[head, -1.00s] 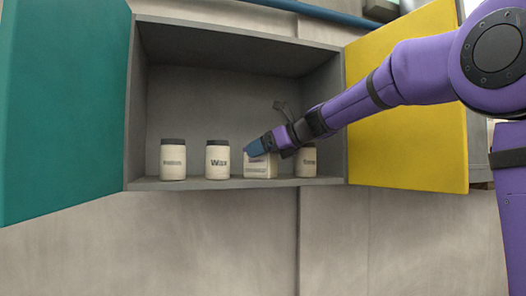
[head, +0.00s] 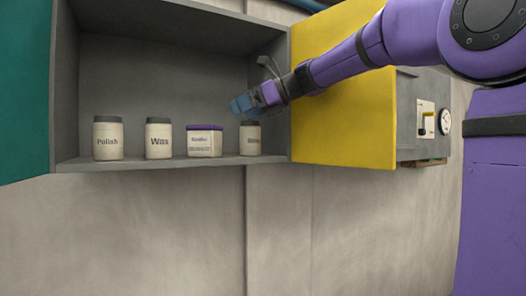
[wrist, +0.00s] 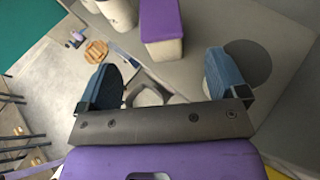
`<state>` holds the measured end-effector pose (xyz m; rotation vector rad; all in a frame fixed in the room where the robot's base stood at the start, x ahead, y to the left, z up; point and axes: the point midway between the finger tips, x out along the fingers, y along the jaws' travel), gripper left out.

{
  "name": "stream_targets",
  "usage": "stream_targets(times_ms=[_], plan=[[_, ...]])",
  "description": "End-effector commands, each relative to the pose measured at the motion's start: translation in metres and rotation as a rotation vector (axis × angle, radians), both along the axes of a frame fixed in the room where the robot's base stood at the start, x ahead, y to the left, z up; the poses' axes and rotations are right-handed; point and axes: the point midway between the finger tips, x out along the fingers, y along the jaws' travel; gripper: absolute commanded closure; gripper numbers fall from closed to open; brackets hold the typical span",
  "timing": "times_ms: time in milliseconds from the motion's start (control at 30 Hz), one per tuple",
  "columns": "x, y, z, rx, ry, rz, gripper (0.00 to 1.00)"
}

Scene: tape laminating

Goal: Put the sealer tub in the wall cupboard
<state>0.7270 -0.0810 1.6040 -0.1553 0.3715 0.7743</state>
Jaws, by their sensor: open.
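The sealer tub (head: 204,143) is a squat cream tub with a purple lid, and its small label is blurred. It stands upright on the floor of the open wall cupboard (head: 170,70), between the Wax jar and the rightmost jar. In the wrist view, the tub (wrist: 163,27) is beyond my fingertips and apart from them. My gripper (head: 241,104) is open and empty, above and to the right of the tub, over the rightmost jar. Its two blue fingers (wrist: 162,75) are spread wide in the wrist view.
The Polish jar (head: 108,138), Wax jar (head: 158,139) and a partly hidden jar (head: 250,139) share the shelf. The teal door (head: 25,95) and yellow door (head: 345,95) stand open. A wall clock (head: 444,122) is at right.

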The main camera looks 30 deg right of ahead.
Motion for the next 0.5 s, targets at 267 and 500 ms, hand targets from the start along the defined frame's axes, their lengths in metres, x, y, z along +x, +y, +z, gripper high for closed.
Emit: stream_targets(times_ms=[267, 500], plan=[[-0.012, 0.004, -0.009, -0.072, -0.027, 0.03, 0.09], [-0.09, 0.023, -0.077, -0.571, -0.211, 0.292, 0.09]])
